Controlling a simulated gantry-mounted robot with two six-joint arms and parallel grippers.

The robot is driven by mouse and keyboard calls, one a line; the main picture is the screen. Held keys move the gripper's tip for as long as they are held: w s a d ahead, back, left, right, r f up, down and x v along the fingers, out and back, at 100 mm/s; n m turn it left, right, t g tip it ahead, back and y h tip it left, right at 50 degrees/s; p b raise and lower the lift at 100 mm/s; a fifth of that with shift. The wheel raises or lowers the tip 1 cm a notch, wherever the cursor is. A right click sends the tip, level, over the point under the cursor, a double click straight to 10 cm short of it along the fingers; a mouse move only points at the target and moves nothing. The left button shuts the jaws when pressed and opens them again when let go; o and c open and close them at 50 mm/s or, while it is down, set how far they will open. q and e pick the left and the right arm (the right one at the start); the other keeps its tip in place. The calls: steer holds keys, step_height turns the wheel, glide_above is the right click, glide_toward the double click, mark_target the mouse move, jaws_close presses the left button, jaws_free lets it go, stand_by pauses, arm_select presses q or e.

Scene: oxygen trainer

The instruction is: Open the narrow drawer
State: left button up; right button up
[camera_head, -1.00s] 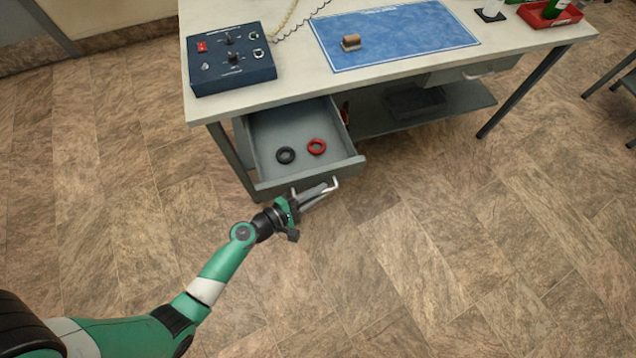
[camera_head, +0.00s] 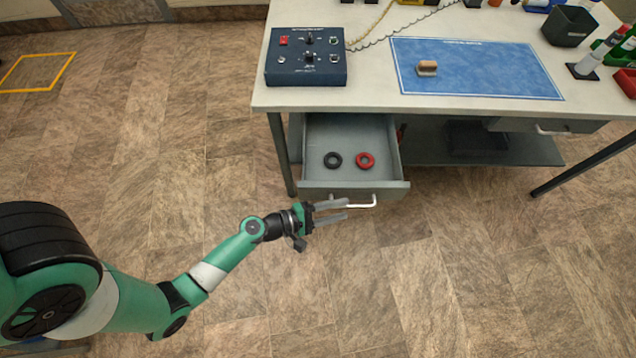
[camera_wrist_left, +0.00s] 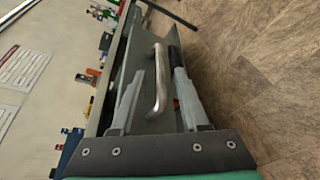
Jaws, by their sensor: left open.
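The narrow drawer (camera_head: 352,187) under the left end of the bench is pulled well out, its inside showing. Its pale bar handle (camera_head: 362,204) is on the front face. My left gripper (camera_head: 346,210) is at the handle, its two fingers apart. In the left wrist view the handle (camera_wrist_left: 161,80) lies between the open fingers of my left gripper (camera_wrist_left: 158,74), with a gap visible on both sides. Whether a finger touches it cannot be told. My right gripper is not in view.
A black ring (camera_head: 332,160) and a red ring (camera_head: 365,160) lie in the drawer. On the bench (camera_head: 375,98) are a dark control box (camera_head: 306,72) and a blue mat (camera_head: 475,70) with a small brown block (camera_head: 427,68). Another, shut drawer (camera_head: 560,127) is at right. The floor in front is clear.

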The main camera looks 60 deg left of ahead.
arm_select(q)
steer(key=d+v, duration=0.1)
steer(key=v, duration=0.5)
steer(key=shift+s+a+p, duration=0.3)
steer(key=shift+a+p, duration=0.1)
steer(key=shift+a, duration=0.1)
